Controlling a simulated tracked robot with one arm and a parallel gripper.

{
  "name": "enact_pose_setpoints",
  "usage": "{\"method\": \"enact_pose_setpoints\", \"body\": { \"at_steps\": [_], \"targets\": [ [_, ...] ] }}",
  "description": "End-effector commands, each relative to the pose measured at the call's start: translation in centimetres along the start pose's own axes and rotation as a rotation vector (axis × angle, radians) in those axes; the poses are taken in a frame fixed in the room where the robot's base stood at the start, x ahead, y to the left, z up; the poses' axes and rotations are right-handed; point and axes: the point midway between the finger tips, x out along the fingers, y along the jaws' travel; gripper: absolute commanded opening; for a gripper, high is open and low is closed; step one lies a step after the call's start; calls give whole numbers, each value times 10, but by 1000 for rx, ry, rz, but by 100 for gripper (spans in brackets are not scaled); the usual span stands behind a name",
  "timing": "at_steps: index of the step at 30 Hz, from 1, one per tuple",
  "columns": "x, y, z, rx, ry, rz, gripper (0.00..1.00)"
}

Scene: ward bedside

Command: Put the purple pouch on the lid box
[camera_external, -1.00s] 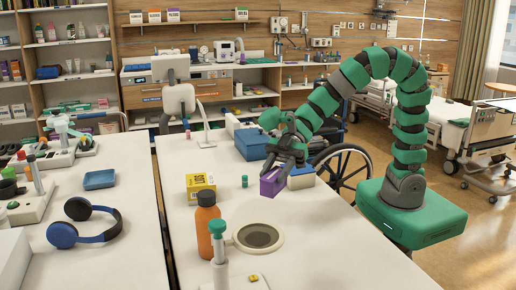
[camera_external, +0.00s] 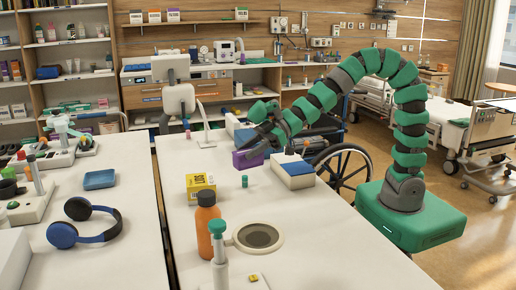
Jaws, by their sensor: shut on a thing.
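The purple pouch (camera_external: 247,159) is held in my gripper (camera_external: 257,148), which is shut on it. A white box with a blue top (camera_external: 294,174) stands just right of the pouch, near the table's right edge. I cannot tell for sure which of the two is the lid box.
The table's front right is clear.

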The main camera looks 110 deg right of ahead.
Motion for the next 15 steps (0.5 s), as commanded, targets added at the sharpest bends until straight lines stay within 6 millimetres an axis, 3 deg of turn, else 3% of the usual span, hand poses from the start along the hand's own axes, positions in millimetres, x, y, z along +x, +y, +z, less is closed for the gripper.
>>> {"method": "enact_pose_setpoints", "body": {
  "at_steps": [9, 15],
  "targets": [
    [-14, 41, 17, 53, 2, 136, 14],
    [-18, 55, 28, 75, -1, 187, 14]
  ]
}}
